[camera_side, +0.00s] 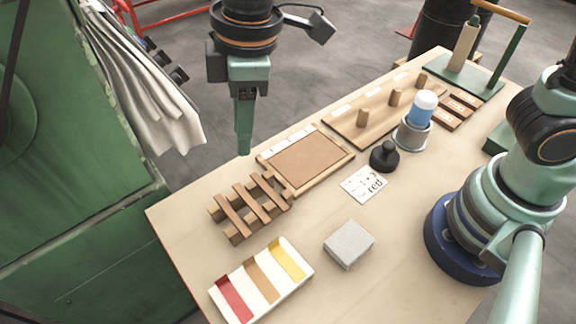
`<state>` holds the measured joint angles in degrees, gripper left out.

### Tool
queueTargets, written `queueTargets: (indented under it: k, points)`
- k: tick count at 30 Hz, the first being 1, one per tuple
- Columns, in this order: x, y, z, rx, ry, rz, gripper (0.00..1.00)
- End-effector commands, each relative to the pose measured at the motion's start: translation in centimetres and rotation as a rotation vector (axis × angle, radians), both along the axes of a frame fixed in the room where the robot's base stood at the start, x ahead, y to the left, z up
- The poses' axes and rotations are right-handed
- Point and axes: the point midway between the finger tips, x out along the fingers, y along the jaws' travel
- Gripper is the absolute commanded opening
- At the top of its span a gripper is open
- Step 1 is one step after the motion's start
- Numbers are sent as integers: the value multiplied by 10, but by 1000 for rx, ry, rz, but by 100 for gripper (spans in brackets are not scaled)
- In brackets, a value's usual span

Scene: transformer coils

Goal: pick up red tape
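The red tape (234,299) is a flat red strip in the left end of a white tray (254,297) at the table's front left. A brown strip (262,281) and a yellow strip (287,259) lie in the same tray, to its right. My gripper (245,150) points down, high up near the table's far left edge, well behind and above the tray. It touches nothing that I can see. Its fingers overlap from this side, so their gap is hidden. A white card (363,185) with the word "red" lies near the middle of the table.
A wooden slatted rack (250,207) stands between the tray and a framed brown board (305,160). A grey block (349,244) lies right of the tray. A black knob-topped object (384,157) and a blue-and-white bottle in a grey cup (412,134) stand farther back.

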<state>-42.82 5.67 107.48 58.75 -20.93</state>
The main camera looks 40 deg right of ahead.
Motion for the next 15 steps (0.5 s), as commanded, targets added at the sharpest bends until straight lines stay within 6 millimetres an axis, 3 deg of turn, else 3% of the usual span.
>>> queueTargets:
  k: [1, 6, 10, 15]
  points:
    - [-12, 26, -12, -25, 21, 91, 39]
    - [-49, 83, -41, -85, 61, 315, 39]
    - [-68, 105, -55, -110, 77, 411, 39]
    - [-75, 112, -68, -120, 83, 447, 39]
